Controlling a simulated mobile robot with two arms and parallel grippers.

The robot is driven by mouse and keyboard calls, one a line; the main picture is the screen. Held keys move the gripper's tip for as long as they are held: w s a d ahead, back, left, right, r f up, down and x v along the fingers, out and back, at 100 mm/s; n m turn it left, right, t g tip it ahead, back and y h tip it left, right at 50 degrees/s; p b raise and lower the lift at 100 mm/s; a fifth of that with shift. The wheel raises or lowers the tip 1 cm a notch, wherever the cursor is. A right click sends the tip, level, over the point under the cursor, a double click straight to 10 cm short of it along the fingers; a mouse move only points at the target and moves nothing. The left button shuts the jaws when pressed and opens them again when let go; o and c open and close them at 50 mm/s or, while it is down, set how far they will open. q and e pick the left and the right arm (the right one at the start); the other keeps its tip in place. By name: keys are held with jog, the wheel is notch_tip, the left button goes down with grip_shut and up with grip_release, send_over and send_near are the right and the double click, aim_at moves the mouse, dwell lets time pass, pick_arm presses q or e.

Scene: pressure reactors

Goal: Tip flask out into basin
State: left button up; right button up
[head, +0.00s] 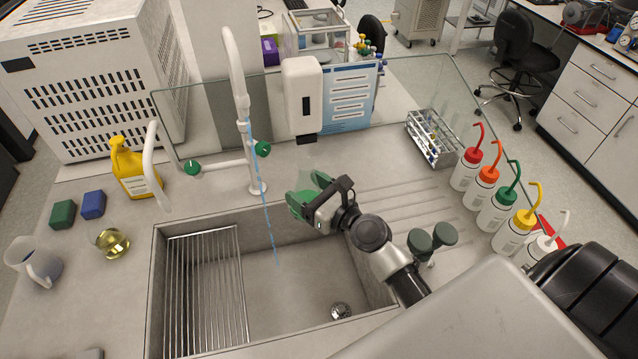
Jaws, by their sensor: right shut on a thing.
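My right gripper (306,196), with green fingers, reaches over the back right part of the basin (290,290). It is shut on a clear glass thing, seemingly a flask (307,170), whose faint outline shows behind the fingers. Its tilt and contents are hard to make out. A thin blue stream of water (267,215) falls from the tall white tap (240,100) into the basin, left of the gripper. A round glass flask with yellow liquid (112,243) stands on the counter left of the basin. My left gripper is out of view.
A wire rack (207,290) covers the basin's left part; a drain (340,310) is at lower right. Wash bottles (497,210) line the right side. A clear jug (35,262) and yellow jug (134,170) stand left. A glass screen (420,85) runs behind.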

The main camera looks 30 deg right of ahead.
aim_at(309, 201)
jog(key=shift+a+f+m, duration=0.15)
jog(key=shift+f+m, duration=0.15)
jog(key=shift+f, duration=0.45)
jog(key=shift+d+f+m+b, duration=0.15)
jog(key=shift+f+m+b, duration=0.1)
jog(key=shift+f, duration=0.4)
jog(key=shift+d+f+m+b, duration=0.1)
jog(key=shift+f+m+b, duration=0.1)
jog(key=shift+f, duration=0.4)
jog(key=shift+f+b, duration=0.5)
jog(key=shift+f, duration=0.35)
notch_tip(309, 201, down, 13)
jog(key=m+b, duration=0.4)
jog(key=b, duration=0.7)
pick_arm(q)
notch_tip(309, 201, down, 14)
pick_arm(e)
jog(key=s+a+f+m, duration=0.2)
jog(key=a+f+m, duration=0.1)
jog(key=a+m, duration=0.15)
pick_arm(q)
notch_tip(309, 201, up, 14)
jog(key=p, duration=1.2)
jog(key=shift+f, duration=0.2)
pick_arm(e)
notch_tip(309, 201, up, 7)
jog(key=a+m, duration=0.2)
jog(key=m, duration=1)
jog(key=shift+s, duration=0.15)
